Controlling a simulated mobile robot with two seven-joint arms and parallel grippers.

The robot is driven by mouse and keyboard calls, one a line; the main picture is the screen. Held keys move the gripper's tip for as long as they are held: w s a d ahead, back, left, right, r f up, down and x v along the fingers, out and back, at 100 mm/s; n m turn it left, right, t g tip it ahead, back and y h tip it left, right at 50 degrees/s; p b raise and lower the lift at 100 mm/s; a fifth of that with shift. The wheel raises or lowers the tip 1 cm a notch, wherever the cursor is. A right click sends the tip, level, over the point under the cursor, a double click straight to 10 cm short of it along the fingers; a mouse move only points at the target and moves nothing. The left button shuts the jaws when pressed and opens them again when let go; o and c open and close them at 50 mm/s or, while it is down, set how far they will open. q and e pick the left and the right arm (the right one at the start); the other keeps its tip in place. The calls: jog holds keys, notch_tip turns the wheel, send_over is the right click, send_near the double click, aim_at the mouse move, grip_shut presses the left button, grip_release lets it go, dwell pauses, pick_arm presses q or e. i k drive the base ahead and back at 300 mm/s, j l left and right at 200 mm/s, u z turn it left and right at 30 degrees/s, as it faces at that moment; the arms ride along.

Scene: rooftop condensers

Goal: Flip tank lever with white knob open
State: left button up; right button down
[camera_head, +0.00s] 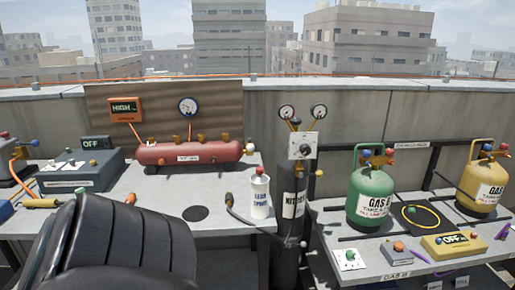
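A red horizontal tank (188,151) with a white label lies on the left table, in front of a brown panel. A small white knob (250,147) shows at its right end. The lever under the knob is too small to make out, and I cannot tell its position. Several brass fittings sit along the tank's top. A black ribbed part, probably my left arm, fills the lower left of the view and hides part of the table. Neither of my grippers shows.
A green gas cylinder (370,195) and a yellow one (482,190) stand on the right table. A grey box (80,172) sits left.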

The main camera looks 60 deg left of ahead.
aim_at(250, 147)
jog(key=i+l, duration=0.35)
jog(key=l, duration=0.15)
jog(key=u, duration=3.55)
